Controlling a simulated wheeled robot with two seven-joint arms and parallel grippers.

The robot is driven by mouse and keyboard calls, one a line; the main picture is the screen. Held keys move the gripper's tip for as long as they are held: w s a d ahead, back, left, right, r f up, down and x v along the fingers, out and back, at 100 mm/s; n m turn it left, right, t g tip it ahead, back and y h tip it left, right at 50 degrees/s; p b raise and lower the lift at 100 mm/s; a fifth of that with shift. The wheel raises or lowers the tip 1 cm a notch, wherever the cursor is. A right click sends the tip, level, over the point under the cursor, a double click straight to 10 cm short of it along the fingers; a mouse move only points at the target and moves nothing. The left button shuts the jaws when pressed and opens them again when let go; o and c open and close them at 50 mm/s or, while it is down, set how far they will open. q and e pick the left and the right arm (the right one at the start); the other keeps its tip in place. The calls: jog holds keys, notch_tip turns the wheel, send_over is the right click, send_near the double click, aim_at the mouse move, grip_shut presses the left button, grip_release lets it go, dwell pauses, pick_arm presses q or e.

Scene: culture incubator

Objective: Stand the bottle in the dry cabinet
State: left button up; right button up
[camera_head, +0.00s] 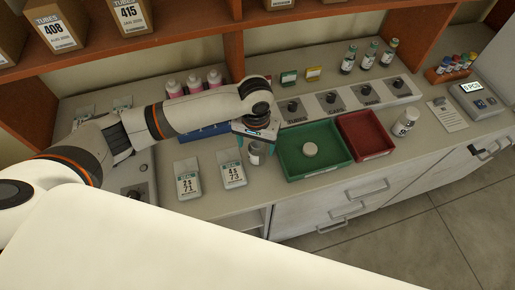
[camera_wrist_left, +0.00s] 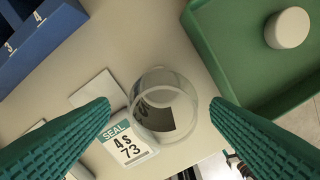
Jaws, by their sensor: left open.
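A clear, open-topped glass bottle (camera_wrist_left: 150,84) with a dark label stands on the counter, between and beyond the fingers in the left wrist view. In the head view this bottle (camera_head: 256,156) is partly hidden under my left gripper (camera_head: 257,138). The gripper is open and points down above it; I see no finger closed on the glass. A white round lid (camera_head: 310,149) lies in the green tray (camera_head: 290,172) to the right. Another bottle (camera_head: 405,122), white-labelled, stands right of the red tray. I cannot tell which part is the dry cabinet. My right gripper is not in view.
Seal packets (camera_head: 232,174) lie left of the bottle, close by. The red tray (camera_head: 367,135) adjoins the green one. Several vials (camera_head: 369,55) stand behind, and a blue rack (camera_wrist_left: 38,38) is near the gripper. An open space (camera_head: 253,221) shows below the counter's front edge.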

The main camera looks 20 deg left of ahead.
pick_arm(q)
notch_tip(320, 180, down, 4)
jog(key=shift+w+d+r+p, duration=0.1)
jog(key=shift+r+p, duration=0.05)
jog(key=shift+p, duration=0.4)
jog(key=shift+f, duration=0.6)
jog(key=c, duration=1.1)
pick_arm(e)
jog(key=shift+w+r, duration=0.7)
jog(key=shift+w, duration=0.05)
